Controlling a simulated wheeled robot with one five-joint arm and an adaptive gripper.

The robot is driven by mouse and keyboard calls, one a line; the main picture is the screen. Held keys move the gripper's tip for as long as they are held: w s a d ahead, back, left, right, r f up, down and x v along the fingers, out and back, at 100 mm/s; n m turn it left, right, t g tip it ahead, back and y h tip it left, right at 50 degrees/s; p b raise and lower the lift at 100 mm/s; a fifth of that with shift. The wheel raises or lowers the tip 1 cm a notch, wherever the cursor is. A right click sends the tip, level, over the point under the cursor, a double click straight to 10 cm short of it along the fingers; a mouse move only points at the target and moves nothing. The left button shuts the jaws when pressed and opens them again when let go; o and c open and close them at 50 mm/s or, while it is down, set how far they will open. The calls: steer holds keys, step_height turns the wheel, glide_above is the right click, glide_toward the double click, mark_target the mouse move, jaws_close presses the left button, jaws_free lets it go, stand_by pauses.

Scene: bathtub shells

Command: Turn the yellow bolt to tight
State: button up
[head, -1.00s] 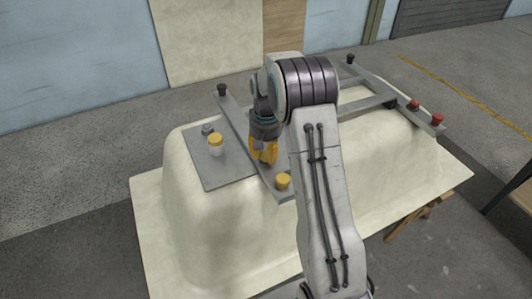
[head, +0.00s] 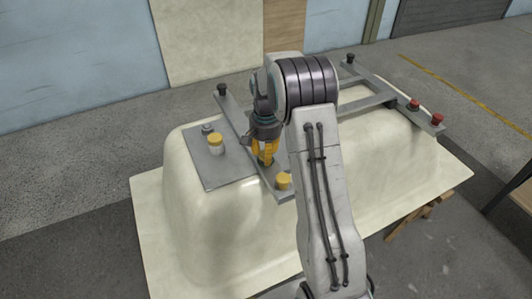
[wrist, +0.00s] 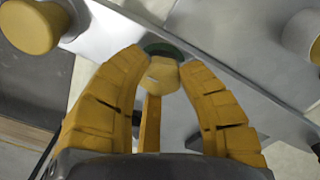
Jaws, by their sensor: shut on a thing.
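My gripper (head: 265,157) points down at the grey metal bar (head: 234,118) on the cream tub shell. In the wrist view its yellow fingers (wrist: 163,72) are shut on a pale yellow bolt head (wrist: 163,74). A dark green ring (wrist: 163,48) shows just beyond the bolt head, against the bar. The fingers hide most of the bolt in the head view, and I cannot tell how far it is screwed in.
A yellow-capped knob (head: 283,181) stands at the bar's near end. A white piece with a yellow cap (head: 215,141) stands on a grey plate (head: 205,170) to the left. Black knobs (head: 222,89) and red knobs (head: 437,119) mark other frame ends.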

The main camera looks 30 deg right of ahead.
steer(key=shift+s+a+f, duration=0.15)
steer(key=shift+s+f, duration=0.05)
steer(key=shift+s, duration=0.05)
steer(key=o, duration=0.9)
steer(key=shift+c, duration=0.2)
steer(key=o, duration=0.3)
steer(key=shift+w+r, duration=0.1)
steer(key=shift+r, duration=0.05)
steer(key=shift+w+r, duration=0.1)
steer(key=shift+r, duration=0.4)
step_height(320, 180, up, 11)
